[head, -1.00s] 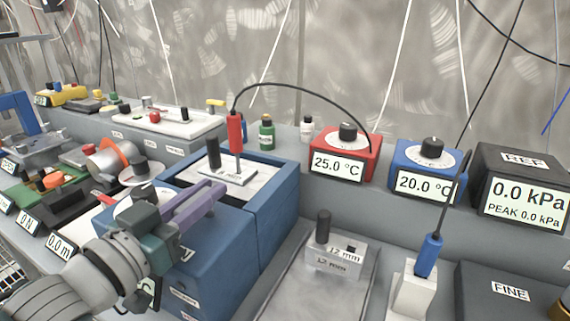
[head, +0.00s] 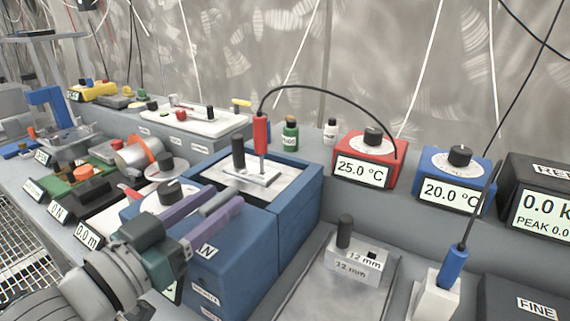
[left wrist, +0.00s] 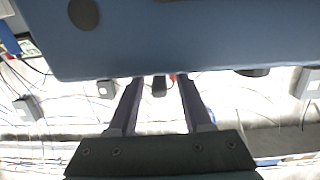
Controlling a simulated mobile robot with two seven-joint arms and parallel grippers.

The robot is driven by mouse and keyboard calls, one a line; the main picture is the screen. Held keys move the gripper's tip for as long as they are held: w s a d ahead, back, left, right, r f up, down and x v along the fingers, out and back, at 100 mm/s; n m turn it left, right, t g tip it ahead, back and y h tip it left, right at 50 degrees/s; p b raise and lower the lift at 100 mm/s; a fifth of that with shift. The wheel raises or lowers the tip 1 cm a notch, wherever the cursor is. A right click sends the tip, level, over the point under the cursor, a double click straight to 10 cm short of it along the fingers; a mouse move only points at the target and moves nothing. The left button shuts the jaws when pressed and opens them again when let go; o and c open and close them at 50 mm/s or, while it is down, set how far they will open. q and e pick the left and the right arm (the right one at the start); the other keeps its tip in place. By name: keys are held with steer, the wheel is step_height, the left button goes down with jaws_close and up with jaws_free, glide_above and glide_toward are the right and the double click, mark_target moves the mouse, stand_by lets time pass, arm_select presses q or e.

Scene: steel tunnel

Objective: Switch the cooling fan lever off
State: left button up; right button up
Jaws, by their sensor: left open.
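A blue box (head: 255,262) stands in the middle of the head view, with a white-topped panel holding a black knob and a red probe. My left gripper (head: 222,195) reaches over the box's near top edge, its purple fingers apart. A short grey bar shows between the fingers; I cannot tell whether it is the fan lever or touches them. No label naming the cooling fan is readable. The left wrist view shows a blue surface (left wrist: 190,40) close above the two fingers (left wrist: 160,85), and a small dark piece between their tips. My right gripper is not in view.
A red controller (head: 368,160) reading 25.0 °C and a blue one (head: 455,180) reading 20.0 °C stand behind to the right. A 12 mm block (head: 357,262) sits on a tray nearby. A black cable arches from the red probe (head: 261,135).

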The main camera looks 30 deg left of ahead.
mark_target(200, 212)
arm_select(q)
steer(key=s, duration=0.6)
steer(key=shift+s+a, duration=0.35)
steer(key=shift+s, duration=0.05)
steer(key=shift+w+r+g+y+p, duration=0.25)
steer(key=shift+w+g+y+p, duration=0.1)
steer(key=shift+g+y+p, duration=0.25)
steer(key=g+p, duration=0.1)
steer(key=n+g+p, duration=0.1)
steer(key=shift+d+r+g+y, duration=0.15)
steer(key=shift+d+g+y, duration=0.15)
steer(key=shift+y, duration=0.1)
steer(key=s+d+r+m+g+p, duration=0.1)
steer(key=s+d+r+g+p, duration=0.15)
steer(key=s+d+g, duration=0.35)
steer(key=s+d+r+m+g+p, duration=0.1)
steer(key=s+r+g+p, duration=0.2)
steer(key=s, duration=0.5)
step_height(200, 212, up, 37)
steer(key=g+p, duration=0.1)
steer(key=p, duration=3.7)
steer(key=shift+s+g+h, duration=0.15)
steer(key=shift+g+h, duration=0.15)
steer(key=shift+r, duration=0.1)
